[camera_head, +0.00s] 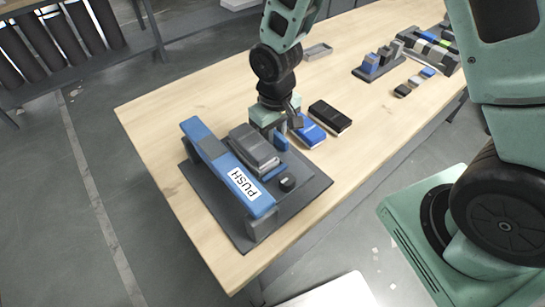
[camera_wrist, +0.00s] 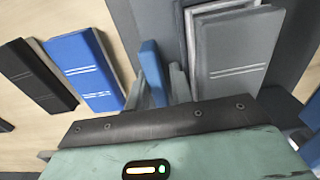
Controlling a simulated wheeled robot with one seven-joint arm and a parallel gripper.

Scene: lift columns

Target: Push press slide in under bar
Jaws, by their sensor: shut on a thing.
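The press has a dark base plate (camera_head: 310,190) on the wooden table and a blue bar (camera_head: 205,150) labelled PUSH across it on dark posts. A grey block (camera_head: 254,148) with pale edges, seemingly on the slide, lies beside the bar; I cannot tell whether any of it is under it. It shows in the wrist view (camera_wrist: 236,48) with two pale lines. My gripper (camera_head: 281,136) is low at the block's far side. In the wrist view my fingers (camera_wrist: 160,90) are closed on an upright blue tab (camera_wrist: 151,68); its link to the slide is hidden.
A blue case (camera_head: 309,130) and a black case (camera_head: 330,117) lie right of my gripper. A black knob (camera_head: 287,183) stands on the plate. A grey tray (camera_head: 318,51) and several small blocks are farther back. The table's front right is clear.

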